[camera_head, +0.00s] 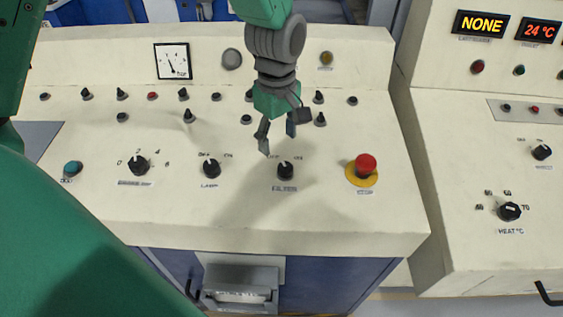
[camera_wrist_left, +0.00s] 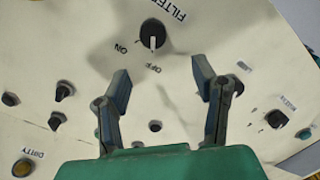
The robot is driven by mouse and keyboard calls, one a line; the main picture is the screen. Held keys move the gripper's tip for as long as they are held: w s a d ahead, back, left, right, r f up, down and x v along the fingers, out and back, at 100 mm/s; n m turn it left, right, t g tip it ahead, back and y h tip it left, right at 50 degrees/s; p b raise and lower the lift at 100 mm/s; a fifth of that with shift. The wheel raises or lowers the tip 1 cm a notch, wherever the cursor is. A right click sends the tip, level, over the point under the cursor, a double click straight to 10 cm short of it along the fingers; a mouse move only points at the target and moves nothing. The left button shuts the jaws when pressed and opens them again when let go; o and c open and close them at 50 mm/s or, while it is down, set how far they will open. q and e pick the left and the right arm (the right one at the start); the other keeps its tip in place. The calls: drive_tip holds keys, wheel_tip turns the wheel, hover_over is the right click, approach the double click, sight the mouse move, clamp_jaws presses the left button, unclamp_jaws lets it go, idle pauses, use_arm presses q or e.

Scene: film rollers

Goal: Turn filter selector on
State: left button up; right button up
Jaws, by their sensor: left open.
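The filter selector (camera_head: 285,170) is a round black knob on the cream console, with OFF and ON marks on its far side. It also shows in the left wrist view (camera_wrist_left: 152,34), where its white pointer line points toward the OFF mark. My left gripper (camera_head: 278,138) is open and empty, hanging above the console just beyond the knob. In the left wrist view, its fingers (camera_wrist_left: 161,80) are spread apart, with the knob ahead of their tips and not touched. My right gripper is not in view.
The lamp selector (camera_head: 212,168) stands left of the filter knob. A red emergency button (camera_head: 366,165) on a yellow base stands to its right. Several small switches line the panel behind. A second console with a heat knob (camera_head: 509,211) is at the right.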

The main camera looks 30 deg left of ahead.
sight(287, 165)
use_arm(q)
drive_tip(key=f, duration=0.4)
drive_tip(key=shift+w+d+f, duration=0.1)
drive_tip(key=shift+w+d, duration=0.05)
drive_tip(key=shift+d, duration=0.25)
drive_tip(key=d+f, duration=0.2)
drive_tip(key=f, duration=0.1)
drive_tip(key=shift+d, duration=0.2)
drive_tip(key=shift+d+f, duration=0.1)
drive_tip(key=shift+f, duration=0.15)
drive_tip(key=shift+a+f, duration=0.15)
drive_tip(key=shift+a, duration=0.1)
drive_tip(key=shift+a+f, duration=0.15)
drive_tip(key=shift+a, duration=0.4)
drive_tip(key=shift+a+f, duration=0.15)
drive_tip(key=shift+a, duration=0.55)
drive_tip(key=c, duration=1.2)
drive_tip(key=shift+o, duration=0.2)
drive_tip(key=shift+w+d+r, duration=0.1)
drive_tip(key=shift+d, duration=0.7)
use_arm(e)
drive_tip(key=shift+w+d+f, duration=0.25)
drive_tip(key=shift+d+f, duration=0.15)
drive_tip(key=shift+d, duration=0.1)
